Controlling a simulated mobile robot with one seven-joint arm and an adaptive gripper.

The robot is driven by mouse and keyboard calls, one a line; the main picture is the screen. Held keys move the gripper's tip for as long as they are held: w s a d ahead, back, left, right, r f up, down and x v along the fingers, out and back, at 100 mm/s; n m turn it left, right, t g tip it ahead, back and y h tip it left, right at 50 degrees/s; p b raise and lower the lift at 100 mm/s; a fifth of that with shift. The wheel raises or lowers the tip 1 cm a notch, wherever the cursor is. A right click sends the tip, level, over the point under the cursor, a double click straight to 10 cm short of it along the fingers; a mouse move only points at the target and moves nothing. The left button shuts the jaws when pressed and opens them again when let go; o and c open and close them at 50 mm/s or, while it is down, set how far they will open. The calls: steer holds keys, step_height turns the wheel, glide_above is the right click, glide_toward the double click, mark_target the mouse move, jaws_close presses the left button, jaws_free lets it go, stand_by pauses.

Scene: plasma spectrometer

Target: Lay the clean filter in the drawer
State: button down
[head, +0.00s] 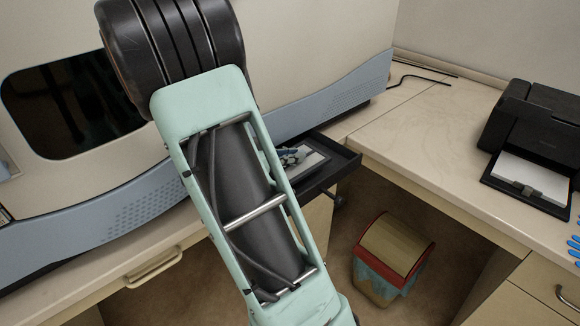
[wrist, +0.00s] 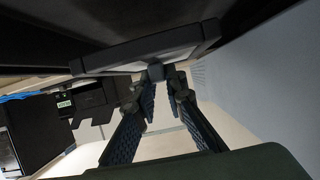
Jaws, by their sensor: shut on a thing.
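The clean filter (wrist: 150,50) is a flat panel with a dark frame and a pale middle, at the top of the wrist view. My gripper (wrist: 164,82) is shut on the small dark tab at its edge. In the head view the black drawer (head: 346,163) is pulled out from under the spectrometer. The filter's pale face (head: 312,161) shows there within the drawer's outline, beside part of my gripper (head: 290,155). My arm hides the drawer's left part. I cannot tell whether the filter touches the drawer floor.
The spectrometer's blue-grey lower panel (head: 130,215) runs above the counter. A black printer (head: 535,135) stands on the right counter (head: 430,150), with blue gloves (head: 574,245) near the right edge. A bin (head: 392,255) stands on the floor below. The counter between drawer and printer is clear.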

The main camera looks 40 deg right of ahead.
mark_target(291, 166)
steer(key=shift+w+f, duration=0.25)
steer(key=shift+f, duration=0.1)
steer(key=shift+f+b, duration=0.4)
steer(key=shift+f, duration=1)
steer(key=shift+f, duration=0.2)
steer(key=c, duration=2)
jaws_free()
steer(key=shift+r, duration=0.15)
steer(key=p+v, duration=0.1)
steer(key=v, duration=1.1)
